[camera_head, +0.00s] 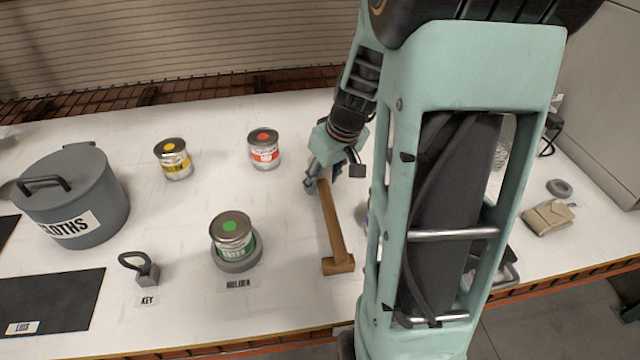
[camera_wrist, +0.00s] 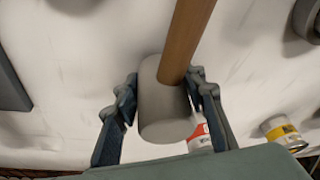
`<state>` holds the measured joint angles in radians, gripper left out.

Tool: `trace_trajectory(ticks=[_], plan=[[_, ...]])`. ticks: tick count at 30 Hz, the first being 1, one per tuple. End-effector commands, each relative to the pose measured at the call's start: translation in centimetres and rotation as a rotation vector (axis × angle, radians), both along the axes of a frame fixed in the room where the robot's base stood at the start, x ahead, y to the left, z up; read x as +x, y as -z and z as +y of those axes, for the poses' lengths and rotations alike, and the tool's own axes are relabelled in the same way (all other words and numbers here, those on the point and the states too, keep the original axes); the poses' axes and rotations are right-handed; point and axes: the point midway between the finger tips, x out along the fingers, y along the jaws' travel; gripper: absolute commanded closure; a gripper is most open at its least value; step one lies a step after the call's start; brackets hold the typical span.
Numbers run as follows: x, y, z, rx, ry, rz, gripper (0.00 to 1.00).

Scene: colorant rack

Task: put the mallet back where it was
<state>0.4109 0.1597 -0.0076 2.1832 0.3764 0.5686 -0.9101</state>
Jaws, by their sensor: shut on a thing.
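The mallet (camera_head: 332,225) shows as a long brown wooden handle running from my gripper (camera_head: 316,178) toward the table's front, with a wider wooden block at its near end. In the wrist view the brown handle (camera_wrist: 186,40) meets a grey cylinder (camera_wrist: 162,105) that sits between the two fingers. My gripper (camera_wrist: 164,80) is shut on the mallet at this grey end. I cannot tell whether the near end touches the table. My arm hides part of the table just right of the mallet.
A green-marked can (camera_head: 232,232) stands on a round grey base left of the mallet, behind a label. Red (camera_head: 264,150) and yellow (camera_head: 173,160) cans stand farther back. A grey CLOTHS pot (camera_head: 100,190), a key block (camera_head: 147,272) and a dark mat (camera_head: 50,305) are left. A tan pouch (camera_head: 549,217) lies right.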

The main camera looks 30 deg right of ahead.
Motion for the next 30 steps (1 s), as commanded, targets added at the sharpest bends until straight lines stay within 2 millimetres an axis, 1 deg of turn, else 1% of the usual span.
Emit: trace_trajectory(ticks=[1,3,11,15,16,18,21,30], plan=[[-0.17,1.15,-0.06,0.0,0.0,-0.001,1.0],[-0.27,1.48,-0.1,-0.001,0.0,-0.002,1.0],[-0.28,1.29,-0.1,-0.001,-0.001,-0.002,1.0],[-0.28,1.73,-0.09,-0.001,-0.001,-0.002,1.0],[-0.32,1.75,-0.08,0.0,-0.001,-0.001,0.61],[-0.32,1.63,-0.07,0.0,-0.001,-0.001,0.53],[-0.33,1.63,-0.07,0.0,-0.001,-0.001,0.45],[-0.32,1.46,-0.07,0.0,-0.001,-0.001,0.45]])
